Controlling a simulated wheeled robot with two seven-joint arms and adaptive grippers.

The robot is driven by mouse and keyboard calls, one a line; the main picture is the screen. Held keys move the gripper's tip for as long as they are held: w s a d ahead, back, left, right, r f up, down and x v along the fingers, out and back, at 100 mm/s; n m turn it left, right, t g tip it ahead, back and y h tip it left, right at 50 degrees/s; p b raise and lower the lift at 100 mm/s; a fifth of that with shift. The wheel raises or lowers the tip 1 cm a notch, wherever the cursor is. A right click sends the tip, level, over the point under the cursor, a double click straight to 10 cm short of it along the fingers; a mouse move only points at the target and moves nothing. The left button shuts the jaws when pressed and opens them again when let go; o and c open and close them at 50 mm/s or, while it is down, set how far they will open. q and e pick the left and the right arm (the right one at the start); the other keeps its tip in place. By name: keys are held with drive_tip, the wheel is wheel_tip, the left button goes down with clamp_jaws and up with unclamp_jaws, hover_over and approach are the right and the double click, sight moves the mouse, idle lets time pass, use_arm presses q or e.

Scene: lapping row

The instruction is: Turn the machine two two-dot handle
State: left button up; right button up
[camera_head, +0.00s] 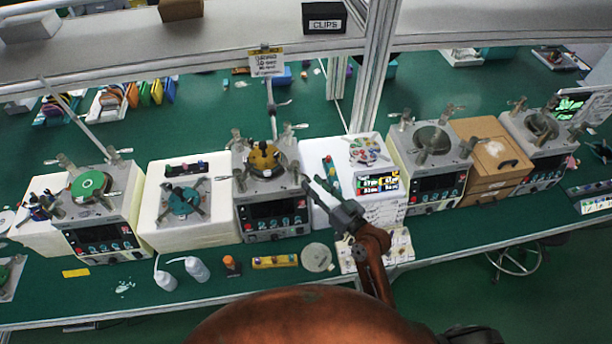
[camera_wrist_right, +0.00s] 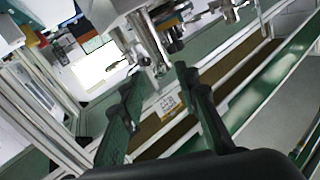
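A grey lapping machine (camera_head: 272,218) with a brown-yellow disc (camera_head: 264,157) on top stands second from the left among the machines. Metal posts and handles (camera_head: 293,127) stick up around its disc. I cannot make out dot marks on any handle. My right gripper (camera_head: 322,193) is just right of this machine's front, by the white block. In the right wrist view its two dark fingers (camera_wrist_right: 154,78) are apart with nothing between them. A metal post with a dark knob (camera_wrist_right: 150,45) appears just beyond the fingertips; I cannot tell whether they touch. My left gripper is not in view.
Other machines stand at the left (camera_head: 100,225) and right (camera_head: 430,165), with a wooden drawer box (camera_head: 490,160) among them. White bottles (camera_head: 196,268) and small parts lie along the front edge.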

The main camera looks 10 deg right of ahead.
sight(306, 176)
drive_tip(key=shift+p+x, duration=0.4)
drive_tip(key=shift+x, duration=1.8)
clamp_jaws()
